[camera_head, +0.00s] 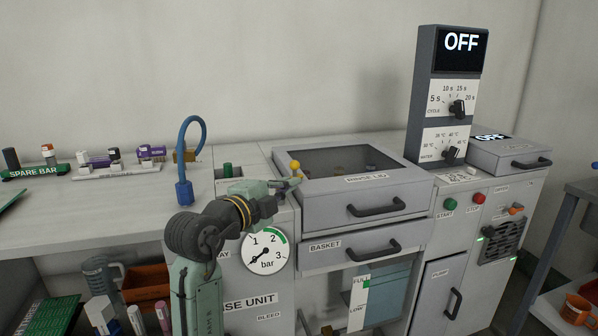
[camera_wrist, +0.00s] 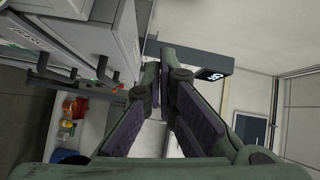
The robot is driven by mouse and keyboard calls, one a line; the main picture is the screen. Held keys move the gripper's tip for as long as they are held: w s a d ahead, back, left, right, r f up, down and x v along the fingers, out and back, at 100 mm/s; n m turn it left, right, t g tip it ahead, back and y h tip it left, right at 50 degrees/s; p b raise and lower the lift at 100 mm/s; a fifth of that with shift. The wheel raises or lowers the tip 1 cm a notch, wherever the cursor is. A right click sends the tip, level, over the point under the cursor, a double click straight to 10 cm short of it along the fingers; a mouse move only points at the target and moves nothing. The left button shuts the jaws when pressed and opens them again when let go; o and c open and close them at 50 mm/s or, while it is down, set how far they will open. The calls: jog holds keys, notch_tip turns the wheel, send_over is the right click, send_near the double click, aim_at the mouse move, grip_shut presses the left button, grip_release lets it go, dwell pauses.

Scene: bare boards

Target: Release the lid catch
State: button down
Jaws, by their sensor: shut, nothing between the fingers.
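The rinse lid (camera_head: 401,177) is a grey lid with a dark window and a bar handle (camera_head: 374,210); it lies closed on the rinse unit. A small yellow-orange knob (camera_head: 295,165) stands at the lid's left edge and looks like the lid catch. My gripper (camera_head: 297,181) is just below and in front of this knob in the head view; I cannot tell whether it touches it. In the wrist view my gripper (camera_wrist: 160,72) has its fingertips together, with nothing held. The knob cannot be made out in the wrist view.
The basket drawer (camera_head: 325,257) below the lid is shut. A tall control post (camera_head: 447,90) reading OFF stands behind at the right. A blue hose (camera_head: 184,190) rises to the left of my arm. A pressure gauge (camera_head: 265,251) is on the front below my gripper.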

jog(key=shift+s+r, duration=0.1)
jog(key=shift+s, duration=0.15)
jog(key=w+d+p, duration=0.1)
jog(key=w, duration=0.2)
jog(key=w+d+p, duration=0.1)
jog(key=w+p, duration=0.1)
jog(key=w, duration=0.2)
jog(key=w+d+f+p, duration=0.1)
jog(key=w+p, duration=0.1)
jog(key=w, duration=0.1)
jog(key=shift+w+d, duration=0.1)
jog(key=shift+w, duration=0.25)
jog(key=shift+w+a+f, duration=0.15)
jog(key=shift+w+a, duration=0.1)
jog(key=shift+w, duration=0.05)
